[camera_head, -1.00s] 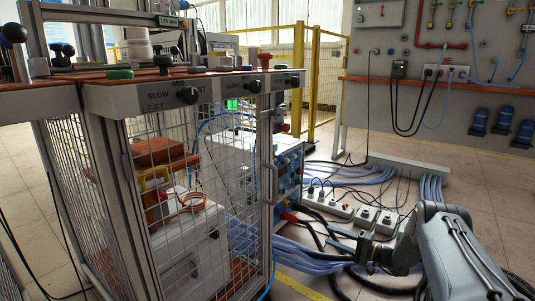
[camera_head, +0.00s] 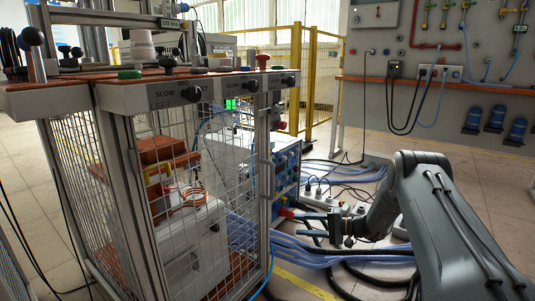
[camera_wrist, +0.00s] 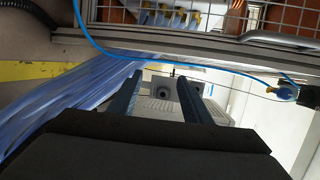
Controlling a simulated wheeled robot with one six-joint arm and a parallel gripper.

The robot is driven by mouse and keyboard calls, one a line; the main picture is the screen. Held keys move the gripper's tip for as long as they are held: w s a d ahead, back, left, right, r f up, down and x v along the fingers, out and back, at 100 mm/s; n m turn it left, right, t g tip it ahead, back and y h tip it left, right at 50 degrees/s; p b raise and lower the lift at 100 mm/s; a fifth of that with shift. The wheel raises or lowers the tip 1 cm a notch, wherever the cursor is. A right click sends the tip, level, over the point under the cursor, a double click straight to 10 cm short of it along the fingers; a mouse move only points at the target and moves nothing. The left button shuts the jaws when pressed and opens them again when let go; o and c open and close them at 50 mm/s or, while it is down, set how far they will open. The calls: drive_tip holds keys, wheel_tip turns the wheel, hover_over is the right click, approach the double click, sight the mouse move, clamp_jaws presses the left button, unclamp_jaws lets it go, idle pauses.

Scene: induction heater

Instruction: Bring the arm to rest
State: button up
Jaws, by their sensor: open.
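My gripper (camera_head: 303,224) is at the lower right of the head view, low beside the mesh cabinet, with its fingers pointing left toward the cabinet. The two fingers are apart. In the wrist view my gripper (camera_wrist: 157,78) is open with nothing between the fingers. A light grey socket block (camera_wrist: 165,85) shows beyond the fingertips; I cannot tell how far off it is.
The mesh cabinet (camera_head: 186,97) stands left of my gripper. Power strips (camera_head: 340,205) and blue cables (camera_head: 310,255) lie on the floor around it. A blue cable (camera_wrist: 180,62) crosses the wrist view. A grey wall panel (camera_head: 440,60) stands behind.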

drive_tip(key=s+a+r+n+g+h, duration=0.1)
drive_tip(key=s+a+r+g, duration=0.25)
drive_tip(key=a+r, duration=0.2)
drive_tip(key=s+a+r+n+g+h, duration=0.1)
drive_tip(key=s+a+r+n+g, duration=0.1)
drive_tip(key=s+a+r, duration=0.4)
drive_tip(key=s+a+r+n+g+h, duration=0.25)
drive_tip(key=s+a+r, duration=0.3)
drive_tip(key=s, duration=0.45)
drive_tip(key=s+a+r+n+g+h, duration=0.1)
drive_tip(key=s+a+r+h, duration=0.25)
drive_tip(key=s+a, duration=0.45)
drive_tip(key=s+d+r+n+t+h+p, duration=0.1)
drive_tip(key=s+d+r+n+h, duration=0.15)
drive_tip(key=s, duration=0.65)
drive_tip(key=s+d+r+n+t+h, duration=0.1)
drive_tip(key=s+d, duration=0.3)
drive_tip(key=s, duration=0.6)
drive_tip(key=s+d+r+n+t+h+p, duration=0.1)
drive_tip(key=s+d+r+t+h, duration=0.15)
drive_tip(key=s, duration=0.65)
drive_tip(key=d+r+m+p, duration=0.3)
drive_tip(key=d+r+p, duration=0.7)
drive_tip(key=r+p, duration=0.4)
drive_tip(key=d+r+m+p, duration=0.3)
drive_tip(key=d+r+p, duration=0.8)
drive_tip(key=p, duration=1.2)
drive_tip(key=shift+d+r+g+h+p, duration=0.3)
drive_tip(key=shift+r+g+h, duration=0.15)
drive_tip(key=shift+r, duration=1.15)
